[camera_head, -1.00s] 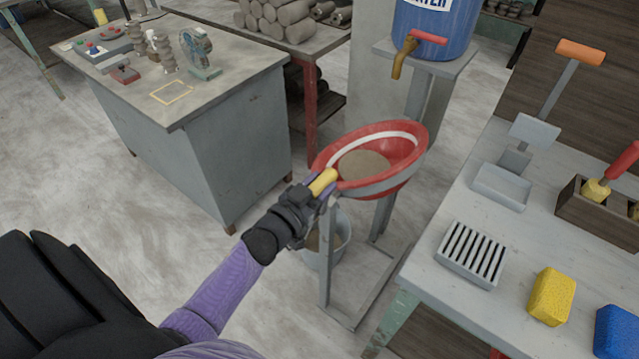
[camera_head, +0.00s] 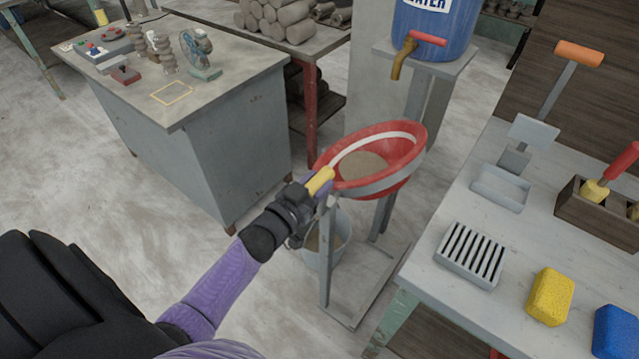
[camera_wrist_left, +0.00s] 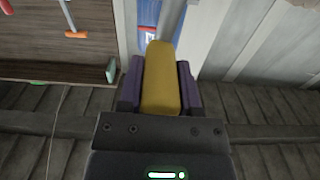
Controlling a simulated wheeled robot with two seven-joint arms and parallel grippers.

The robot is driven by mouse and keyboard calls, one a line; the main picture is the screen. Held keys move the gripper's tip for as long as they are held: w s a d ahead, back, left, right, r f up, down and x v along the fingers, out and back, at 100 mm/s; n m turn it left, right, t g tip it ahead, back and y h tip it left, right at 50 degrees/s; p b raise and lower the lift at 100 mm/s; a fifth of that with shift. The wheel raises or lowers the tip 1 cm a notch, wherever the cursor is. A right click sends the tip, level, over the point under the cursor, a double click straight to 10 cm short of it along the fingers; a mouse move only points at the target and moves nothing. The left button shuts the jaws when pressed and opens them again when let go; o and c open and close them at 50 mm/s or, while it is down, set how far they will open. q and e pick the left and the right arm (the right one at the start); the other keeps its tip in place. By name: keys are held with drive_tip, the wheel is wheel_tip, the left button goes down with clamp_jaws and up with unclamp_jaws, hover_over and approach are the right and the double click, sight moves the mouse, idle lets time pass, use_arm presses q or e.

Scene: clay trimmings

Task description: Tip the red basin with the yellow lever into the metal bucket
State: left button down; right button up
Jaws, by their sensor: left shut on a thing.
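The red basin (camera_head: 402,172) hangs in a grey metal stand (camera_head: 324,262) in the head view. It is tilted and holds brownish material (camera_head: 362,167). The yellow lever (camera_head: 320,181) sticks out from the basin's left side. My left gripper (camera_head: 312,190) is shut on the lever. In the left wrist view the yellow lever (camera_wrist_left: 160,80) lies between the two purple-padded fingers. The metal bucket (camera_head: 338,245) stands on the floor under the basin, partly hidden by the stand and my gripper; some brown material shows inside it. My right gripper is not in view.
A grey table at right holds a slotted tray (camera_head: 472,254), a yellow sponge (camera_head: 551,296) and a blue block (camera_head: 616,332). A blue water barrel (camera_head: 436,25) with a tap stands behind the basin. A workbench (camera_head: 225,95) is at left. Open floor lies between.

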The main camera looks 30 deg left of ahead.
use_arm(q)
drive_tip(key=a+n, duration=0.4)
drive_tip(key=a, duration=0.2)
drive_tip(key=shift+w+a+f, duration=0.2)
drive_tip(key=shift+w+a, duration=0.05)
drive_tip(key=shift+a, duration=0.1)
drive_tip(key=shift+c, duration=1.4)
unclamp_jaws()
drive_tip(key=s+p, duration=0.2)
drive_tip(key=s, duration=0.8)
drive_tip(key=shift+a, duration=0.4)
